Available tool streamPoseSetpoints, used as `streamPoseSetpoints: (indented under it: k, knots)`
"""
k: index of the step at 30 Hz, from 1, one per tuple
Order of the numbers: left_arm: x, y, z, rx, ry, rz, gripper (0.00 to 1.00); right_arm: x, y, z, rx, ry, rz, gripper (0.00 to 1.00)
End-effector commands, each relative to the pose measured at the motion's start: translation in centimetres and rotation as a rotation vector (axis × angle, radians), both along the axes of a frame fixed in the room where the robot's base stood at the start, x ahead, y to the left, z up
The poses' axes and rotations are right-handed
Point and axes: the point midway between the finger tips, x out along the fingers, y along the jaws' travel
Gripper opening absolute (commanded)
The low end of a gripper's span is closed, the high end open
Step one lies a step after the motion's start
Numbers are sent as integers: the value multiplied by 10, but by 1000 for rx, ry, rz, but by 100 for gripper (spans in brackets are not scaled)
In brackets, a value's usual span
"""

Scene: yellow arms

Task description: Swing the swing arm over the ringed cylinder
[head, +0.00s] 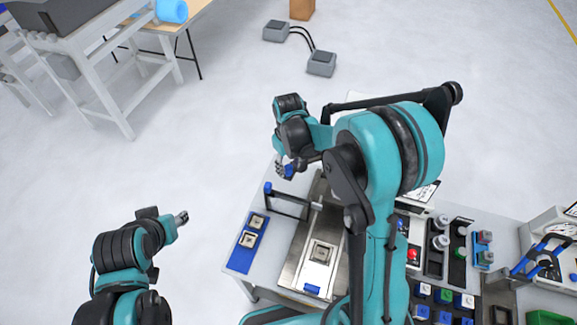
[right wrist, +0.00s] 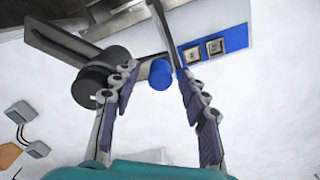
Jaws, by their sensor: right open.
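A dark swing arm (head: 286,201) with a blue knob (head: 268,188) at its left end stands at the back of the workbench. My right gripper (head: 284,170) is above and beside that end. In the right wrist view my right gripper (right wrist: 158,100) is open, and the blue knob (right wrist: 160,75) shows between its fingers without clear contact. A dark cylinder (right wrist: 90,88) shows by the left finger. I cannot tell whether it is the ringed cylinder; my right arm hides part of the bench. My left gripper (head: 181,217) is off the bench to the left, its jaw gap unclear.
A blue tray (head: 238,259) with two square pieces lies left of a metal plate (head: 292,268). Right of my arm are a red button (head: 412,254), several knobs and switches, and a green box (head: 546,318).

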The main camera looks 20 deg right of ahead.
Motion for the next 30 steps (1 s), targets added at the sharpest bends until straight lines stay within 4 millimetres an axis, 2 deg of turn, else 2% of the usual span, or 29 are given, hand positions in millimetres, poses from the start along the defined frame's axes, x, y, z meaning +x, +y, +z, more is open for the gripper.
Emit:
streamPoseSetpoints:
  k: [5, 13, 18, 30]
  knots:
    - [0, 0, 2, 0, 0, 0, 40, 0, 0, -14, 0, 0, 0, 44]
    - [0, 0, 2, 0, 0, 0, 40, 0, 0, -16, 0, 0, 0, 44]
    - [0, 0, 2, 0, 0, 0, 40, 0, 0, -15, 0, 0, 0, 0]
    - [0, 0, -3, 0, 0, 0, 40, -6, -3, -16, -1, -1, 34, 0]
